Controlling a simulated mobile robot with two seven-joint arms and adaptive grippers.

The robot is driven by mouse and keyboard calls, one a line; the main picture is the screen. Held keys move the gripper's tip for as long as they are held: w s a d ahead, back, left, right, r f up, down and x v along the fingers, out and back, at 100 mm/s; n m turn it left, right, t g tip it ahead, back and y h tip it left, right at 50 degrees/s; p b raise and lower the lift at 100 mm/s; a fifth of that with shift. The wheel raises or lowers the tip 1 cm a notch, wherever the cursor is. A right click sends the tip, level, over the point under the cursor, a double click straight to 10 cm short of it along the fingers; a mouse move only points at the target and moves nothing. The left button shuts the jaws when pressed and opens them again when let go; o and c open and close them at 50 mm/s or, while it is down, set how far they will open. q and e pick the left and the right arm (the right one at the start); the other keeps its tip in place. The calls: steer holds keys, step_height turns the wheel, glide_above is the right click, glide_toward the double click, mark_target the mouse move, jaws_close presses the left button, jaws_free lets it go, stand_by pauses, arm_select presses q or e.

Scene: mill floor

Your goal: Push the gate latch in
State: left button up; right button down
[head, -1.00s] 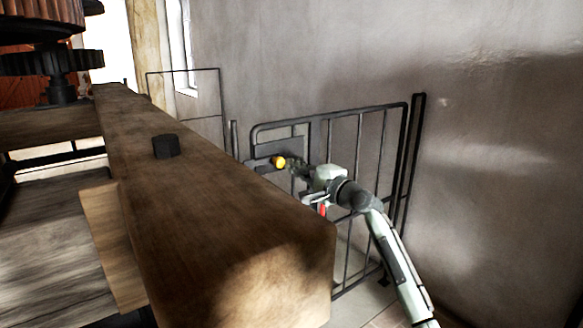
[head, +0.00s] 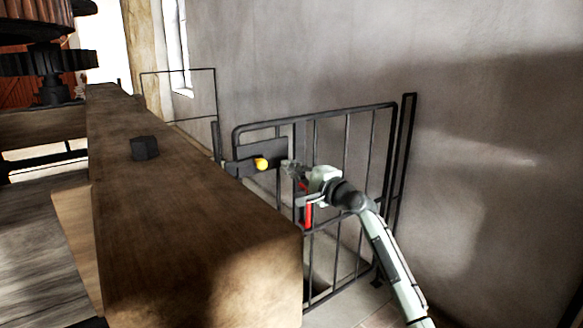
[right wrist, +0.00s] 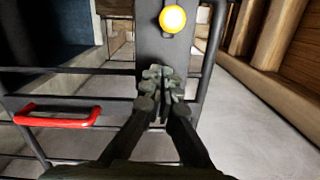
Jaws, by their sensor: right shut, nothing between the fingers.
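The gate latch shows as a yellow knob (head: 261,164) on a dark plate (head: 245,167) at the left side of the black barred gate (head: 345,150). In the right wrist view the knob (right wrist: 172,19) is at the top, beyond my fingertips, on the dark plate (right wrist: 160,48). My right gripper (head: 288,167) is shut and empty, just right of the knob in the head view with a small gap between them. In the right wrist view my right gripper (right wrist: 160,82) points toward the plate. I cannot tell whether the fingertips touch the plate. My left gripper is not in view.
A red handle (head: 308,212) is on the gate below my right gripper; it also shows in the right wrist view (right wrist: 57,116). A thick wooden beam (head: 190,220) fills the near left. A plain wall (head: 480,150) stands behind the gate.

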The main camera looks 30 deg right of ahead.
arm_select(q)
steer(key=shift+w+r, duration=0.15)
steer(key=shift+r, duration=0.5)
arm_select(e)
steer(key=s+d, duration=0.2)
steer(key=s, duration=0.7)
steer(key=shift+s+f, duration=0.2)
steer(key=shift+s, duration=0.2)
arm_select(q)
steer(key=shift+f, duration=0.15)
